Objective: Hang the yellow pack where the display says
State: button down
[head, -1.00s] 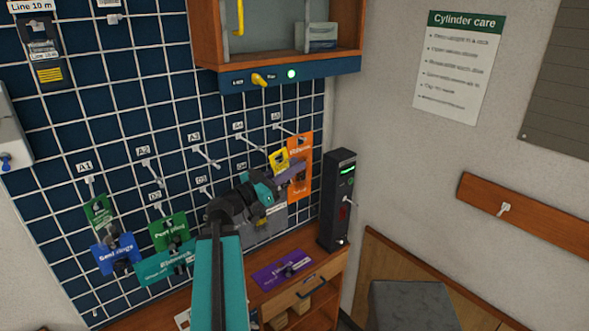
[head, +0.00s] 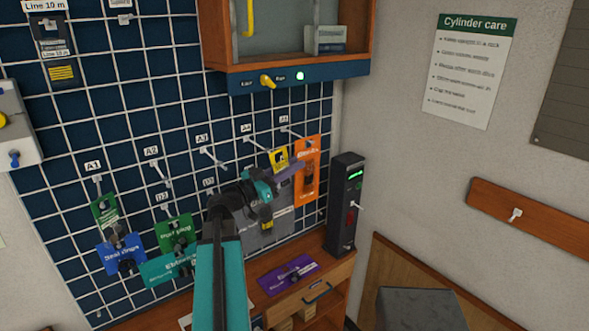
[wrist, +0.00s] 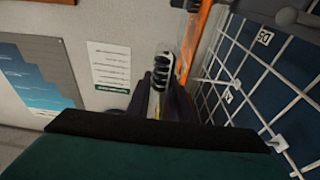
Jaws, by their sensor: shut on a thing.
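The yellow pack (head: 279,158) is held up in front of the pegboard (head: 100,130), just left of the hanging orange pack (head: 306,170). My gripper (head: 287,174) is shut on it. In the wrist view, my fingers (wrist: 162,103) close around a thin edge-on item with a dark ridged part, and a little yellow shows between them. Pegs labelled A1 to A5 run across the board; the A4 peg (head: 262,145) is left of the pack and looks bare. A black unit (head: 345,200) has a small lit green display (head: 356,175), too small to read.
A grey pack (head: 268,222) hangs behind my gripper. Green, blue and teal packs hang at the lower left. A purple pack (head: 288,275) lies on the wooden bench. A cabinet (head: 290,65) juts out above. The orange pack is close to my gripper's right.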

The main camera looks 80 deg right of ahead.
jog(key=shift+w+d+f, duration=0.2)
jog(key=shift+w+d, duration=0.6)
jog(key=shift+d, duration=0.05)
jog(key=shift+w+d+f, duration=0.15)
jog(key=shift+w+d, duration=0.65)
jog(key=shift+d, duration=0.05)
jog(key=shift+f, duration=0.1)
jog(key=c, duration=1.5)
grip_release()
jog(key=shift+b+v, duration=1.7)
jog(key=shift+v, duration=2.05)
jog(key=shift+d, duration=0.1)
